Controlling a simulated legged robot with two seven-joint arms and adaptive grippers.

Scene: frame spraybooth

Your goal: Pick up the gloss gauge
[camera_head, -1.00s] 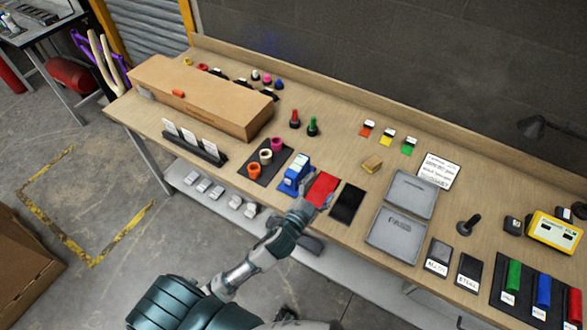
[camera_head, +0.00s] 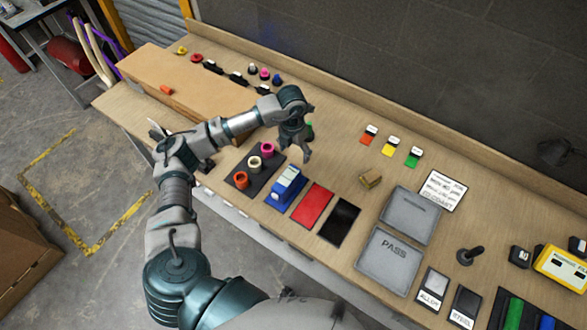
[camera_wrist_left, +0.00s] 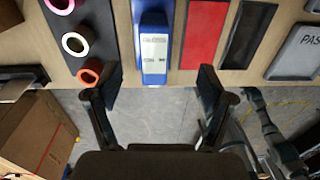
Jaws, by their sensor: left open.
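The gloss gauge looks to be the blue block with a white top face (camera_head: 287,184). It stands on the workbench between the dark mat with rolls and the red panel. In the left wrist view the gauge (camera_wrist_left: 154,48) is ahead, between the two spread fingers. My left gripper (camera_head: 296,151) is open and empty, with its fingers pointing down, above the bench and just beyond the gauge in the head view. The gauge is not between the fingers in the head view. My right gripper does not show.
A red panel (camera_head: 312,205) and a black panel (camera_head: 340,221) lie right of the gauge. A dark mat (camera_head: 253,186) with coloured rolls is on its left. Grey trays (camera_head: 387,262) are further right. A long cardboard box (camera_head: 150,82) stands at the left.

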